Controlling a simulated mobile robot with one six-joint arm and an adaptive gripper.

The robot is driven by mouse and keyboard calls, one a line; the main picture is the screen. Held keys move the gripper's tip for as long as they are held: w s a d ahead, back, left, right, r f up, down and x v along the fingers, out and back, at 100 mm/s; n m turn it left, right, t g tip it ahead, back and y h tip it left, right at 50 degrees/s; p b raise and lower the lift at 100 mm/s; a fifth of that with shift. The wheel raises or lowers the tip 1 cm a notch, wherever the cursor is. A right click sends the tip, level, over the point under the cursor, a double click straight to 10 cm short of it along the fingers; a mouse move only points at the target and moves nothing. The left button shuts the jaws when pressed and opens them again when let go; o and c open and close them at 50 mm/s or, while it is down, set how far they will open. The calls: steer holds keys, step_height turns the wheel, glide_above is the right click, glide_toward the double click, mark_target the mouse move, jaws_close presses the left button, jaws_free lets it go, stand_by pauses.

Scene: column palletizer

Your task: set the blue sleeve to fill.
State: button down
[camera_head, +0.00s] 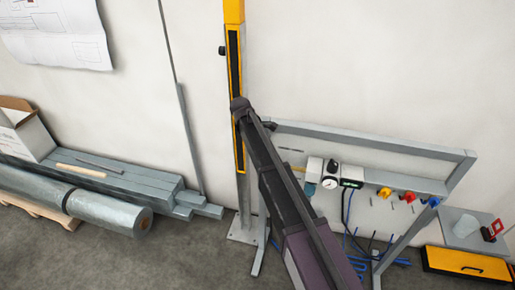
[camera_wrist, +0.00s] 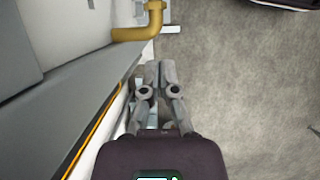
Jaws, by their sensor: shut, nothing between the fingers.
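A small blue fitting (camera_head: 434,201), which looks like the blue sleeve, sits at the right end of the grey frame panel in the head view. Its setting is too small to read. I do not see it in the wrist view. My gripper (camera_wrist: 158,68) shows in the wrist view with its two fingers together and nothing between them. It is beside a grey ledge and over bare floor. In the head view I cannot make out my gripper; my dark arm crosses the middle.
A red fitting (camera_head: 408,197) and a yellow one (camera_head: 384,192) sit left of the blue one. A round gauge (camera_head: 331,184) is farther left. A yellow case (camera_head: 467,264) stands at right. A yellow pipe elbow (camera_wrist: 150,24) is ahead of my fingers.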

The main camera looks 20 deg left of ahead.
steer(key=shift+w+d+f+b, duration=0.2)
steer(key=shift+d+f+b, duration=0.85)
steer(key=shift+d, duration=0.4)
steer(key=shift+w+d+f+b, duration=0.2)
steer(key=shift+d+f+b, duration=0.65)
steer(key=shift+d+f, duration=0.45)
steer(key=shift+s+d+r, duration=0.1)
steer(key=shift+r, duration=0.05)
